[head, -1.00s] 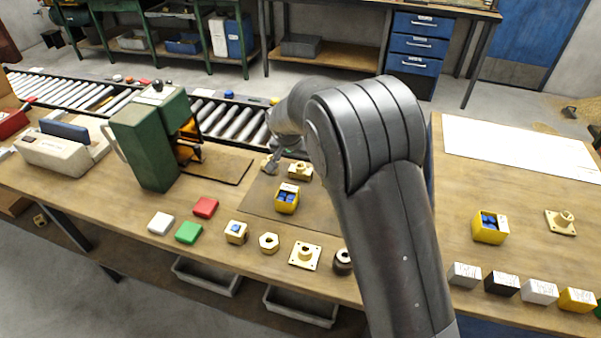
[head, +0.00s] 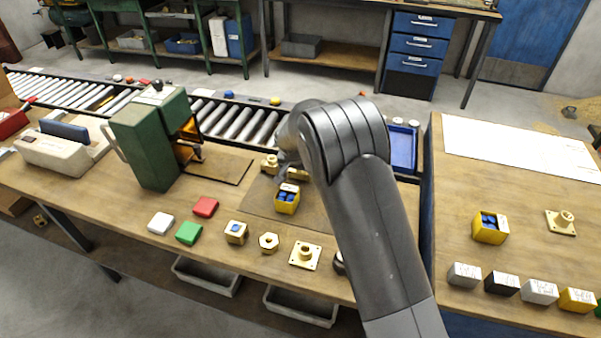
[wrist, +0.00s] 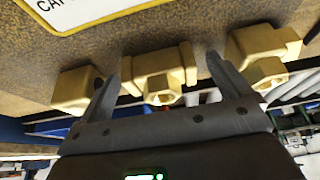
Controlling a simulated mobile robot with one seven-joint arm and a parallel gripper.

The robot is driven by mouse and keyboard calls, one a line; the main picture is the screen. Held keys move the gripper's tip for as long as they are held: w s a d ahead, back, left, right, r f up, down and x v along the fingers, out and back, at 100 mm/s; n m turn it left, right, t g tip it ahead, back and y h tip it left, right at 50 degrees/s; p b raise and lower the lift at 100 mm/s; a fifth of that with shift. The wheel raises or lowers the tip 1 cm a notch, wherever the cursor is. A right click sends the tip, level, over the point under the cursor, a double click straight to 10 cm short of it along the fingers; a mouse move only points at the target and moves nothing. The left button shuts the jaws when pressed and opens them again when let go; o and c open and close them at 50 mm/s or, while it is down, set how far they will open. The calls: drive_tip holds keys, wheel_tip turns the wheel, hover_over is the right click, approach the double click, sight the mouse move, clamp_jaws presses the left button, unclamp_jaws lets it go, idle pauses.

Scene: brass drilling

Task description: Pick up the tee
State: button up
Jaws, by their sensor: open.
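The tee (wrist: 158,72) is a brass fitting with a horizontal body and a short branch facing the camera, in the middle of the wrist view. My gripper (wrist: 162,68) is open, with one finger on each side of the tee; I cannot tell whether they touch it. Another brass fitting (wrist: 75,90) is left of the left finger, and a third (wrist: 260,55) is right of the right finger. In the head view my gripper (head: 284,174) is low over the mat, among brass fittings (head: 269,163), and my arm partly hides the area.
A yellow box with blue contents (head: 287,199) stands just in front of my gripper. The green machine (head: 150,140) is to the left, the roller conveyor (head: 240,124) behind. A hex nut (head: 268,243) and a flanged fitting (head: 305,255) lie near the front edge.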

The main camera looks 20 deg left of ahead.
drive_tip(key=shift+r, duration=0.1)
drive_tip(key=c, duration=1.5)
